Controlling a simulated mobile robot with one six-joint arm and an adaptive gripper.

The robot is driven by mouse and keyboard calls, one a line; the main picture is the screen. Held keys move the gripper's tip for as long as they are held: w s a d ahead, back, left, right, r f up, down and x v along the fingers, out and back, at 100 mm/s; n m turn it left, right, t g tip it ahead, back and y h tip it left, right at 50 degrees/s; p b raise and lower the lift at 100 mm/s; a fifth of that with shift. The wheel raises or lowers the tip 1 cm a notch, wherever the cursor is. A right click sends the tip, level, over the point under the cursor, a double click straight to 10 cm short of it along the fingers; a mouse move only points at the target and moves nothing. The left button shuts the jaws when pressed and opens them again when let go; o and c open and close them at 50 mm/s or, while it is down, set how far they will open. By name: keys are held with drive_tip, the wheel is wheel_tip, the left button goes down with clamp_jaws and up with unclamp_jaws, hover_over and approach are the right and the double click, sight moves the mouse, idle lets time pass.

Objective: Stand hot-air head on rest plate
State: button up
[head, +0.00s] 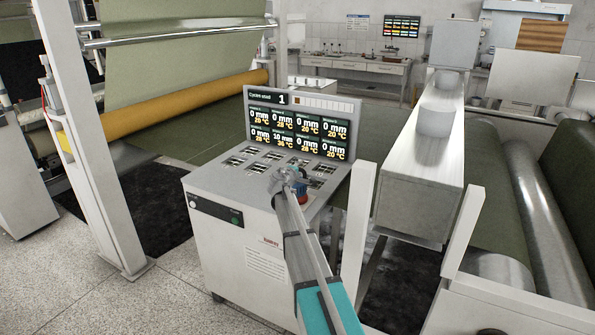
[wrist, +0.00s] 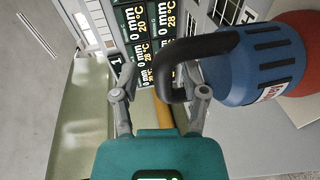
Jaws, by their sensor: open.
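The hot-air head (wrist: 262,64) has a blue, ribbed body with a red end and a bent black tube. It fills the upper right of the wrist view. In the head view, its small blue and red body (head: 300,191) shows beside my gripper (head: 289,178), over the console top. In the wrist view, my gripper (wrist: 163,90) is open. The bent black tube reaches across the space between its fingers, nearer the right finger; I cannot tell whether they touch. I cannot make out the rest plate for certain in either view.
The white console (head: 235,240) carries a display panel (head: 297,128) at its back and rows of small panels on top. A pale post (head: 357,230) and a long metal beam (head: 425,175) stand to its right. Speckled floor lies open at the front left.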

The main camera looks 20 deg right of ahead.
drive_tip(key=p+v, duration=0.2)
drive_tip(key=v, duration=1)
drive_tip(key=shift+s, duration=0.1)
idle(0.5)
drive_tip(key=s+a+f+m+g+y, duration=0.25)
drive_tip(key=s+f, duration=0.25)
drive_tip(key=s, duration=0.3)
drive_tip(key=s+a+f+m+g+y, duration=0.2)
drive_tip(key=s+a+f+m+g, duration=0.25)
drive_tip(key=s, duration=0.35)
drive_tip(key=s+a+f+g+y, duration=0.2)
drive_tip(key=s+a+y, duration=0.1)
drive_tip(key=s+a, duration=0.3)
drive_tip(key=s+a+f+m+g+y, duration=0.1)
drive_tip(key=s+a+f+g+y, duration=0.1)
drive_tip(key=s+a, duration=0.4)
drive_tip(key=s+f+y, duration=0.1)
drive_tip(key=s, duration=0.3)
drive_tip(key=shift+s+a+f+m+y, duration=0.25)
drive_tip(key=shift+s+a+m+y, duration=0.05)
drive_tip(key=shift+s+a+y, duration=0.05)
